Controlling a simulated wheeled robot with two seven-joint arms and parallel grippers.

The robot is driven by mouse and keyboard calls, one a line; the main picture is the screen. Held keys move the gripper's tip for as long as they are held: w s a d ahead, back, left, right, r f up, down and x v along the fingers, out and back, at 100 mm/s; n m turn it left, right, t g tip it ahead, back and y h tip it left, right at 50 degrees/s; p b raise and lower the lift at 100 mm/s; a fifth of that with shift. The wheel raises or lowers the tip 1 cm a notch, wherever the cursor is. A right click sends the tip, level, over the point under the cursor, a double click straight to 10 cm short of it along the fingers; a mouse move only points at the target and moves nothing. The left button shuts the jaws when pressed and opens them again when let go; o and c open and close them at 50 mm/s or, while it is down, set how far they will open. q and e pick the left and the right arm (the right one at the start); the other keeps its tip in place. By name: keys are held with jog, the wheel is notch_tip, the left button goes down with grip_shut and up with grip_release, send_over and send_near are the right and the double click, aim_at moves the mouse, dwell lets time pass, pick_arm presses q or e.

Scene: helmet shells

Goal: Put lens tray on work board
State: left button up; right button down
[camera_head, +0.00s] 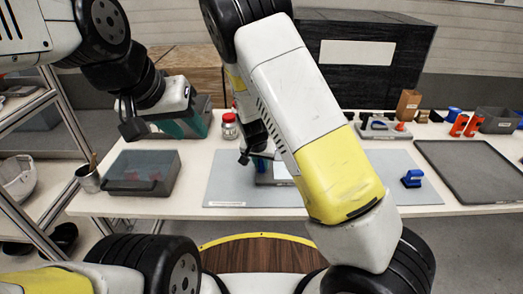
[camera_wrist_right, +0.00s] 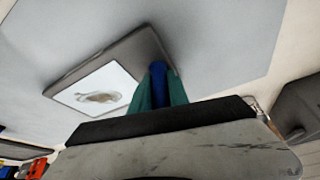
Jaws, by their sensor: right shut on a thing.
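The lens tray (camera_wrist_right: 70,85) is a flat grey tray with a white card showing a lens-like picture and a blue handle (camera_wrist_right: 158,72). In the right wrist view, teal fingers of my right gripper (camera_wrist_right: 160,90) are shut on the handle. The tray is over the pale grey work board (camera_wrist_right: 215,35); I cannot tell whether it touches it. In the head view, the work board (camera_head: 228,188) lies mid-table and my right arm hides much of it and the tray (camera_head: 274,180). My left gripper (camera_head: 165,128) is at the back left, away from the tray; its jaw opening is unclear.
A grey lidded box (camera_head: 143,175) and a metal cup (camera_head: 88,179) stand left of the board. A red-lidded jar (camera_head: 230,127) stands behind it. A small blue item (camera_head: 412,179) is on the board's right part. A dark tray (camera_head: 470,170) lies further right.

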jog(key=c, duration=1.3)
grip_release()
jog(key=shift+o, duration=0.2)
jog(key=v, duration=1.2)
jog(key=s+d+r+n+t+y, duration=0.1)
jog(key=s+d+r, duration=0.6)
jog(key=s+r, duration=0.3)
jog(key=s+d+r+n+t+y, duration=0.1)
jog(key=s+d+r+n+y, duration=0.1)
jog(key=s+d+r, duration=0.6)
jog(key=s+r, duration=0.2)
jog(key=s, duration=0.2)
jog(key=shift+s+d+n, duration=0.15)
jog(key=shift+d+n, duration=0.05)
jog(key=shift+n, duration=0.1)
jog(key=shift+r, duration=0.15)
